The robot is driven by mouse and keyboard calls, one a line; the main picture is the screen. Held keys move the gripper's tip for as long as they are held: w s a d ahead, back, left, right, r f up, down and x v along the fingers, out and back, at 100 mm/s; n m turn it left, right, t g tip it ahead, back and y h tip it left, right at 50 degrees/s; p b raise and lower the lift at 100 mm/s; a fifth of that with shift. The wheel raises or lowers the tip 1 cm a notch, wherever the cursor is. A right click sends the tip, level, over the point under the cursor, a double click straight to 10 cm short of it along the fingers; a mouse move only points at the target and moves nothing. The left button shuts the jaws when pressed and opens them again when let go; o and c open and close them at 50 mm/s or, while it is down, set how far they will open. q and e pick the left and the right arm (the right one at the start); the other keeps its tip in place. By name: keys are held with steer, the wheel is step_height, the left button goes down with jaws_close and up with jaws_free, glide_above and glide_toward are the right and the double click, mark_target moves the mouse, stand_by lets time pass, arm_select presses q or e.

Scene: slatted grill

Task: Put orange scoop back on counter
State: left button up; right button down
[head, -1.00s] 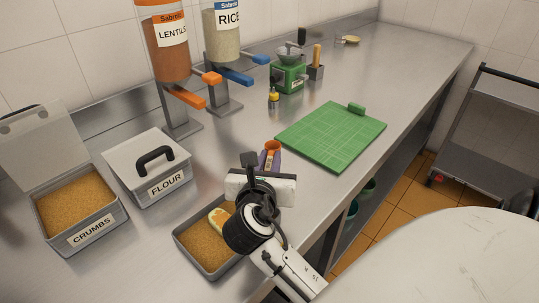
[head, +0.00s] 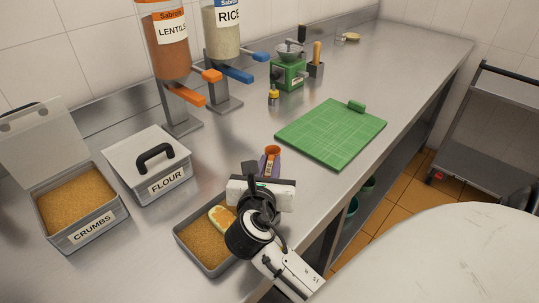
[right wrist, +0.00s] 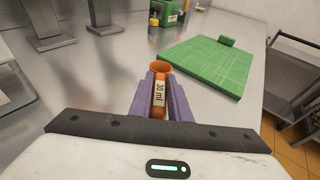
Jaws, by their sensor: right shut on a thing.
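The orange scoop (right wrist: 158,68) is held upright or nearly so between the purple fingers of my right gripper (right wrist: 161,96). Its side carries a "30 ml" label in the right wrist view. In the head view the scoop's orange rim (head: 272,150) shows just beyond my right gripper (head: 268,165), close to the metal counter (head: 235,145). I cannot tell whether the scoop's bottom touches the counter. My left gripper is not in view.
A tray of crumbs (head: 183,238) with a breaded piece lies beside my right wrist. The flour box (head: 150,180) and open crumbs box (head: 75,232) stand left. A green cutting board (head: 332,135) lies to the right. Bare counter lies between the flour box and the board.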

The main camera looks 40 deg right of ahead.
steer(key=shift+f, duration=0.7)
steer(key=c, duration=1.6)
jaws_free()
step_height(320, 180, up, 10)
steer(key=shift+p, duration=0.6)
steer(key=shift+s, duration=0.1)
